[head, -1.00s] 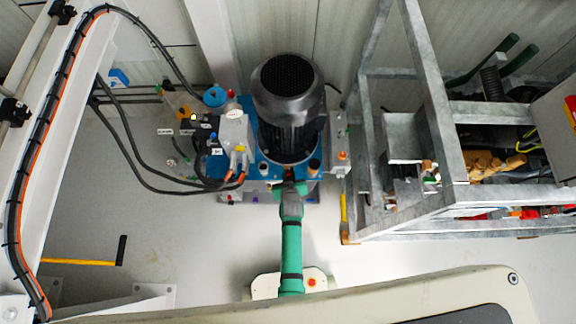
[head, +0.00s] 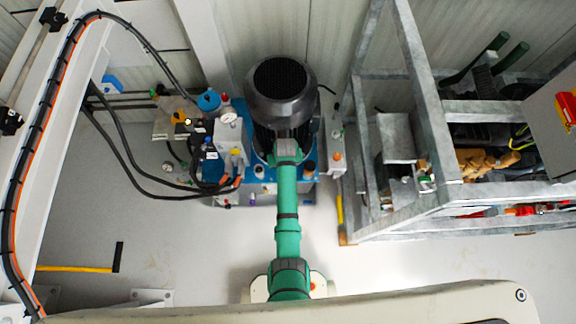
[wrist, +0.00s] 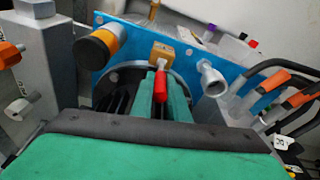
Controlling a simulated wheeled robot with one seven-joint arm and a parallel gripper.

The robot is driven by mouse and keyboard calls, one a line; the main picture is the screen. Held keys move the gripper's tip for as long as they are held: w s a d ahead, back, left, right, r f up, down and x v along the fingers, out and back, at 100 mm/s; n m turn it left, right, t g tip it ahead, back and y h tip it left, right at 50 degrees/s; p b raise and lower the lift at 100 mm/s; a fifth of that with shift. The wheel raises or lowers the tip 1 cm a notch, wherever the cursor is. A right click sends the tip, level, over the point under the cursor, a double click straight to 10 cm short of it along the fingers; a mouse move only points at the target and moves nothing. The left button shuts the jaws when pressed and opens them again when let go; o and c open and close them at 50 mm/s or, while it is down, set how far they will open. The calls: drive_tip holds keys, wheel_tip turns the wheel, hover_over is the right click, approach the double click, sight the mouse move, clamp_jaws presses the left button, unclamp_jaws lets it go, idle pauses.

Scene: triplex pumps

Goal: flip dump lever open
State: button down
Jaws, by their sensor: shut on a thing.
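The dump lever shows in the wrist view as a short red handle (wrist: 160,86) below a small brass-coloured valve block (wrist: 161,55) on the blue pump unit (wrist: 128,46). My gripper (wrist: 162,80) has its two green fingers on either side of the red handle and is shut on it. The handle points from the block back toward my wrist. In the head view my green arm (head: 287,205) reaches straight up to the front of the black motor (head: 282,90). The lever and fingertips cannot be made out there.
Beside the lever in the wrist view are a black and orange knob (wrist: 96,47) and a grey pipe fitting (wrist: 213,79). Hoses with orange ends (wrist: 298,97) are on the right.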

drive_tip(key=shift+w, duration=0.2)
idle(0.3)
drive_tip(key=c, duration=1.7)
unclamp_jaws()
drive_tip(key=shift+s, duration=0.1)
drive_tip(key=r, duration=0.3)
drive_tip(key=s+r, duration=0.1)
drive_tip(key=r, duration=0.6)
drive_tip(key=shift+s+d+r, duration=0.15)
drive_tip(key=shift+s+r, duration=0.15)
drive_tip(key=shift+w, duration=0.1)
